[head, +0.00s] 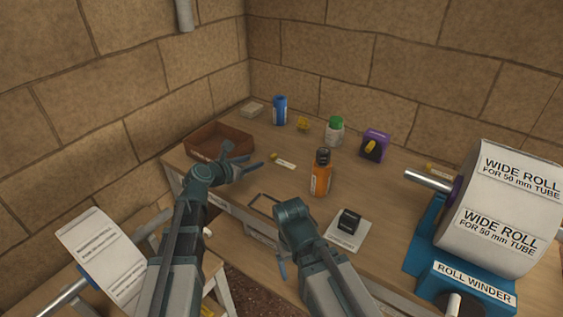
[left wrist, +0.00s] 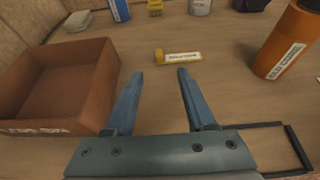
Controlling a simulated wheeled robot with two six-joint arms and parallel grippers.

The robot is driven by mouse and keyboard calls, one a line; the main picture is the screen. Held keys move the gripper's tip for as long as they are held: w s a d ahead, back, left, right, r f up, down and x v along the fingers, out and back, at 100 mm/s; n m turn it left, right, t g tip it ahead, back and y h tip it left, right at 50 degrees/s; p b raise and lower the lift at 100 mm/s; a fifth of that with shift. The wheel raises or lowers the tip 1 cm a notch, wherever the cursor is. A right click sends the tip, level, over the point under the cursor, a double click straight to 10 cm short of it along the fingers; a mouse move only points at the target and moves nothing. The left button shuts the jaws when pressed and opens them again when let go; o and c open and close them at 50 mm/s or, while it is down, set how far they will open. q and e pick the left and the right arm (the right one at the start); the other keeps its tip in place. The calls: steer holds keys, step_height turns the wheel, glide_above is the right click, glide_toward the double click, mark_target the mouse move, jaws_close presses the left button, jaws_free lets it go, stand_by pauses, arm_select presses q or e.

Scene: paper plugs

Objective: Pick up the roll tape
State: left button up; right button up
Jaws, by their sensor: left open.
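A small yellow piece with a white printed strip (head: 284,162) lies on the workbench; its print is too small to read, so I cannot tell whether it is the roll tape. It also shows in the left wrist view (left wrist: 181,57), just beyond the fingertips. My left gripper (head: 255,161) is open and empty, pointing at this piece without touching it. In the left wrist view its two blue fingers (left wrist: 160,74) are spread apart. My right gripper (head: 284,262) hangs at the bench's front edge, mostly hidden by its own wrist.
A brown open tray (head: 224,138) stands left of my left gripper. An orange bottle (head: 320,181) stands to the right, and a black frame (left wrist: 272,127) lies nearby. Behind are a blue can (head: 280,110), a green-capped jar (head: 335,133) and a purple box (head: 377,137). A roll winder (head: 470,289) fills the right.

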arm_select(q)
steer(key=b, duration=0.3)
glide_toward(273, 155)
steer(key=shift+r+x, duration=0.15)
steer(key=shift+x, duration=0.95)
steer(key=shift+r+x, duration=0.1)
steer(key=shift+x, duration=1.05)
steer(key=shift+w+d+f+b, duration=0.35)
steer(key=shift+w+b, duration=0.05)
steer(key=shift+b, duration=0.05)
steer(key=b+x, duration=0.1)
steer(key=x, duration=0.3)
steer(key=shift+f+b, duration=0.1)
steer(key=shift+b, duration=0.3)
jaws_close()
